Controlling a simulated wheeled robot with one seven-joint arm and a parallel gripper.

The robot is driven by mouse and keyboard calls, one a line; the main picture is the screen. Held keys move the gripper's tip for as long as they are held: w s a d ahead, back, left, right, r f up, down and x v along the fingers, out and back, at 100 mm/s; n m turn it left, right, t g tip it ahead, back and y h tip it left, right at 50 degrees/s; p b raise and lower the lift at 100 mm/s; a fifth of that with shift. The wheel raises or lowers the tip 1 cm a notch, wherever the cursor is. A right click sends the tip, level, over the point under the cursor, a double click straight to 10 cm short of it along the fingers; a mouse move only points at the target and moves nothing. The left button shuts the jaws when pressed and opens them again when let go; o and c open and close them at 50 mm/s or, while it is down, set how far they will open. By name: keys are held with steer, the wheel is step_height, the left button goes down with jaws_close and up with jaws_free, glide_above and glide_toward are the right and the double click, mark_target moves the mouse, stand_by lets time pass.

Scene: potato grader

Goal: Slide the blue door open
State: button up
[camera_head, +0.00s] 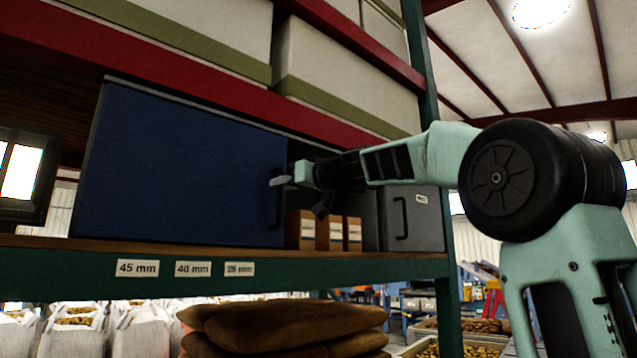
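The blue door (180,165) is a dark blue panel on a cabinet standing on the shelf, at left and centre. It covers the left part of the cabinet front. A dark vertical handle (276,211) is near its right edge. My gripper (281,181) is at the door's right edge, by the upper end of the handle. Its fingers point left. The fingertips are small and dark here, so I cannot tell whether they are open or touch the handle.
Brown boxes (329,231) stand in the open part right of the door. A grey panel with a handle (411,218) is further right. The shelf edge (380,265) runs below, and a green post (449,310) stands at right. Brown sacks (285,325) lie underneath.

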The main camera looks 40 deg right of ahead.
steer(key=b+v, duration=0.7)
steer(key=v, duration=0.8)
steer(key=shift+s, duration=0.3)
steer(key=shift+d, duration=0.1)
